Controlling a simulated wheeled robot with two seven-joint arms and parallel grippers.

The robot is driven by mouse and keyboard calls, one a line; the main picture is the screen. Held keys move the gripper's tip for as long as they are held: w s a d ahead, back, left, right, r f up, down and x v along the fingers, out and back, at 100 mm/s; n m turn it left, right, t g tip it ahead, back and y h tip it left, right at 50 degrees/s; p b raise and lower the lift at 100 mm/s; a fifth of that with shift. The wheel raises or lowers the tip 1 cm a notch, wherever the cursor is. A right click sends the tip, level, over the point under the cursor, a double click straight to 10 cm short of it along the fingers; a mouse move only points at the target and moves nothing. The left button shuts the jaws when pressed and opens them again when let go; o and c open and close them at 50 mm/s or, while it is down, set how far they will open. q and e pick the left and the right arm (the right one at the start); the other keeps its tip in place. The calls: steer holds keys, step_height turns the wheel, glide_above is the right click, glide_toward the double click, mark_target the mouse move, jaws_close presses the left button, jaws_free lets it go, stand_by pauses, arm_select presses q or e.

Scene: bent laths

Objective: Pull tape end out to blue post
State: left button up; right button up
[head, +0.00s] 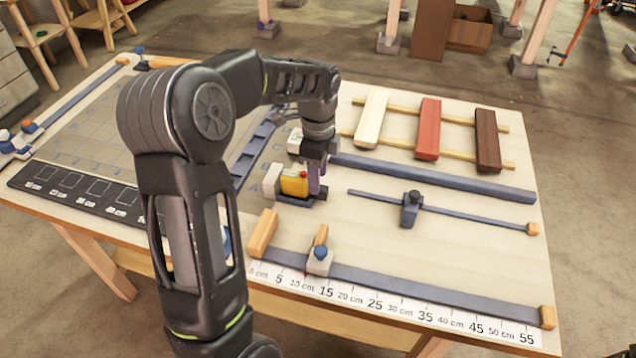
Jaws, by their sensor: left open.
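A yellow tape measure (294,182) sits in a dark holder near the middle of the table. My left gripper (316,188) points down at its right side, close against it. The gripper is open; whether it touches the tape end cannot be told, as the fingers hide that side. A blue rounded knob (320,252) stands on a white block at the near rail, around the 10 to 15 cm marks. I cannot tell whether this is the blue post. Another blue piece (227,241) shows partly behind my left arm. My right gripper is not in view.
A rail with a cm scale (400,291) runs along the near edge, with wooden end blocks. A thin rail carries a dark slider (411,208). White, red and brown bars (429,129) lie at the back right. The table between the rails is mostly clear.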

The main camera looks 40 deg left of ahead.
arm_select(q)
steer(key=shift+f, duration=1.75)
steer(key=shift+c, duration=0.2)
jaws_close()
